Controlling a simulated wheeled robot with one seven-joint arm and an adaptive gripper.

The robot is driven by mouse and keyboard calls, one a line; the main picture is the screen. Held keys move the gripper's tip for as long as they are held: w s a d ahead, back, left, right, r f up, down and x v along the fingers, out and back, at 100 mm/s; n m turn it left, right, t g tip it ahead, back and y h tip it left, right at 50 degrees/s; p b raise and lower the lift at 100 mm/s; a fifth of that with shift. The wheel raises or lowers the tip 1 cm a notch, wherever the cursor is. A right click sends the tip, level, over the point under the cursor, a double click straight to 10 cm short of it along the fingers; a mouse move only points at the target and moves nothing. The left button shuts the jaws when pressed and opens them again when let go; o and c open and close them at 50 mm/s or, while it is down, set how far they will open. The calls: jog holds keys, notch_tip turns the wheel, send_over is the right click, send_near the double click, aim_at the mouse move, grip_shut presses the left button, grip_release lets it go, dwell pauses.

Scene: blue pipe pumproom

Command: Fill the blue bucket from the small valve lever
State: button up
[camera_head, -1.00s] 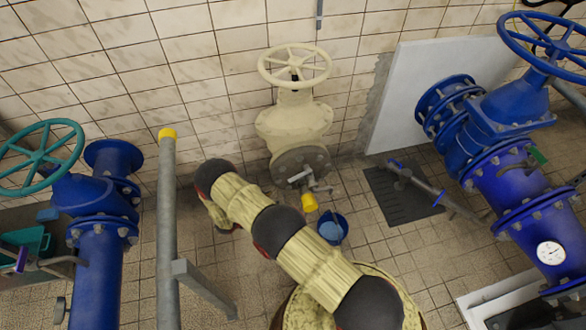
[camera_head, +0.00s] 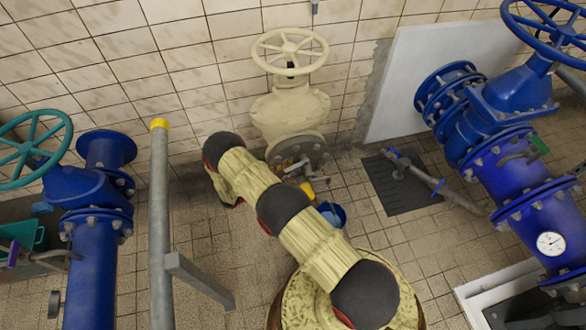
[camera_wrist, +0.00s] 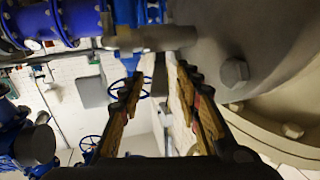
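The blue bucket (camera_head: 336,212) stands on the tiled floor below the cream valve; my arm covers part of it in the head view. A yellow piece (camera_head: 308,190) shows just above the bucket. The small tap by the cream valve's lower flange (camera_head: 312,152) is mostly hidden behind my arm, and I cannot make out its lever clearly. In the wrist view my gripper (camera_wrist: 158,95) is open, its two wood-coloured fingers apart with nothing held between them. A grey pipe piece (camera_wrist: 160,38) and a blue part cross just beyond the fingertips. A large grey bolted flange (camera_wrist: 235,72) is close at right.
The cream valve with its handwheel (camera_head: 290,52) stands against the tiled wall. A grey post with yellow cap (camera_head: 160,190) and blue pipework (camera_head: 95,260) are at left. A dark floor grate (camera_head: 400,190) and a large blue pipe (camera_head: 510,180) are at right.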

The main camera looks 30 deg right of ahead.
jog(key=shift+d, duration=0.7)
jog(key=c, duration=0.3)
grip_shut()
